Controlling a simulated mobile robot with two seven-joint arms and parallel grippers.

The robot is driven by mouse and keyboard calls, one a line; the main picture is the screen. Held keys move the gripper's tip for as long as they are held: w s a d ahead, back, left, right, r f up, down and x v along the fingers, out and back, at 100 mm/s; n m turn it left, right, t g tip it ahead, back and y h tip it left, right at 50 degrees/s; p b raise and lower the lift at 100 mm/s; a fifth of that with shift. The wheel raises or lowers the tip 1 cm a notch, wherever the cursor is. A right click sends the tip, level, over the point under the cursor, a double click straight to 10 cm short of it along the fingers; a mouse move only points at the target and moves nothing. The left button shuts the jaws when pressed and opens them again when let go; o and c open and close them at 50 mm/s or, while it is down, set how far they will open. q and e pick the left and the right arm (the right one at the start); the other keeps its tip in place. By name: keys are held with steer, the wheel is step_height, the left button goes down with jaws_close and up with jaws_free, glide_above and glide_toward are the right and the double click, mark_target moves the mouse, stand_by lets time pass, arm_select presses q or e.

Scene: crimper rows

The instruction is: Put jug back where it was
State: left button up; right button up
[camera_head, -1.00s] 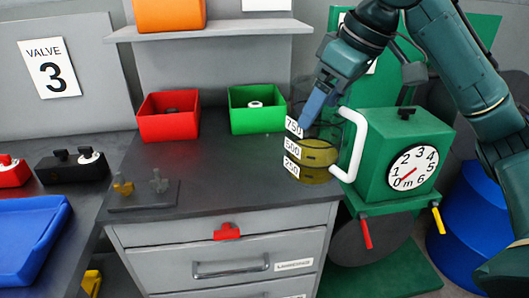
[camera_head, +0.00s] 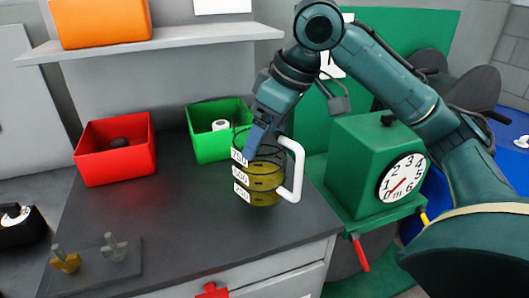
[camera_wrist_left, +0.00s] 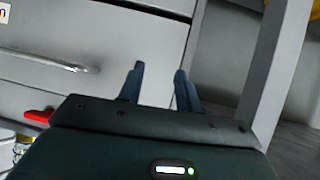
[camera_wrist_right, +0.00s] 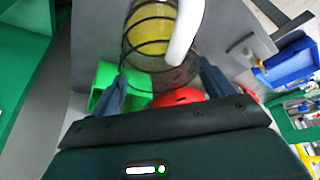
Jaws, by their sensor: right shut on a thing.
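The jug (camera_head: 265,182) is clear with yellow-brown liquid, a white handle and white number labels on its side. It is upright over the right part of the dark bench top; I cannot tell whether its base touches. My right gripper (camera_head: 254,142) is at its upper rim and shut on it, and the fingers partly cover the top label. In the right wrist view, the jug (camera_wrist_right: 150,40) and its white handle show beyond the fingers. My left gripper (camera_wrist_left: 160,78) is open and empty in front of grey drawers, outside the head view.
A green bin (camera_head: 202,145) stands just behind the jug, and a red bin (camera_head: 100,160) stands left of it. A green box with a dial (camera_head: 360,150) is right of the bench. A small plate with two fittings (camera_head: 120,268) lies front left. The middle bench top is clear.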

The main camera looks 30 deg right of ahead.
step_height(320, 180, down, 4)
steer(key=shift+r+b, duration=0.25)
steer(key=shift+b, duration=0.1)
arm_select(q)
steer(key=shift+w+r, duration=0.2)
steer(key=shift+w, duration=0.1)
arm_select(e)
steer(key=shift+f, duration=0.1)
steer(key=o, duration=1.3)
arm_select(q)
steer(key=shift+f, duration=0.1)
steer(key=shift+a+r+p, duration=0.25)
steer(key=shift+a+p, duration=0.15)
steer(key=shift+p, duration=0.65)
arm_select(e)
steer(key=v, duration=1.2)
arm_select(q)
steer(key=shift+d, duration=0.15)
